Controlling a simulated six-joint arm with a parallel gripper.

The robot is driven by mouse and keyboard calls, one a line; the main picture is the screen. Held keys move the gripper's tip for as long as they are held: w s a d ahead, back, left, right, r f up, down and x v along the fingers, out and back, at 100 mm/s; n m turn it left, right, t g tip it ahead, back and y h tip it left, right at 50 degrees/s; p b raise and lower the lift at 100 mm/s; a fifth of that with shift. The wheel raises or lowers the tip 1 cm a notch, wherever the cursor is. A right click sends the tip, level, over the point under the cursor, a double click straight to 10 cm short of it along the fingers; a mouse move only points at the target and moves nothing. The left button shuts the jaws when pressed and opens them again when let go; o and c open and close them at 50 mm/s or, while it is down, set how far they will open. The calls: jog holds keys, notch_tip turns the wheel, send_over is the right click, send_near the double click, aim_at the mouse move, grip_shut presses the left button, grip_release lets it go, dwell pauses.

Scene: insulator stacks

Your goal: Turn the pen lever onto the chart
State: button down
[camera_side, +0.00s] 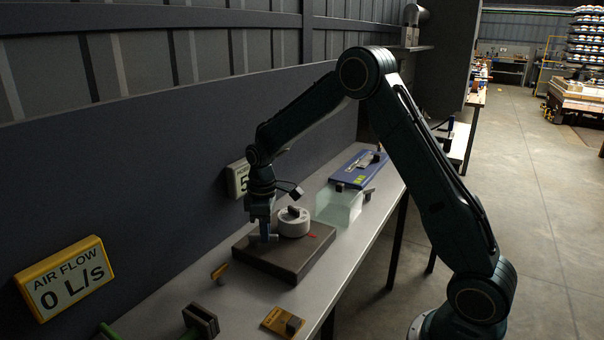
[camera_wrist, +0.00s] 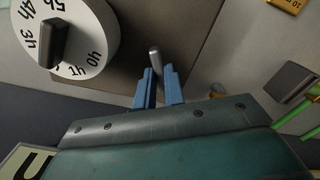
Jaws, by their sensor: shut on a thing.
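A round white chart drum (camera_side: 294,228) with a dark knob on top sits on a dark brown base block (camera_side: 283,266). In the wrist view the chart (camera_wrist: 88,45) is at upper left, with black hour numbers around its rim. My gripper (camera_side: 263,237) is low over the base, just left of the drum in the side view. In the wrist view its two blue fingers (camera_wrist: 159,88) are shut on a grey upright pin, seemingly the pen lever (camera_wrist: 155,55), beside the chart. The rest of the lever is hidden. A small red mark (camera_side: 312,235) shows right of the drum.
A yellow air flow sign (camera_side: 65,278) reads 0 L/s at left. A frosted clear box (camera_side: 338,208) and a blue case (camera_side: 359,170) stand behind the base.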

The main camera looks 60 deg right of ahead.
jog(key=shift+w+d+n, duration=0.2)
jog(key=shift+d+n, duration=0.05)
jog(key=shift+n, duration=0.95)
jog(key=c, duration=1.5)
grip_release()
jog(key=shift+r, duration=0.1)
notch_tip(320, 180, up, 14)
jog(key=shift+f, duration=0.1)
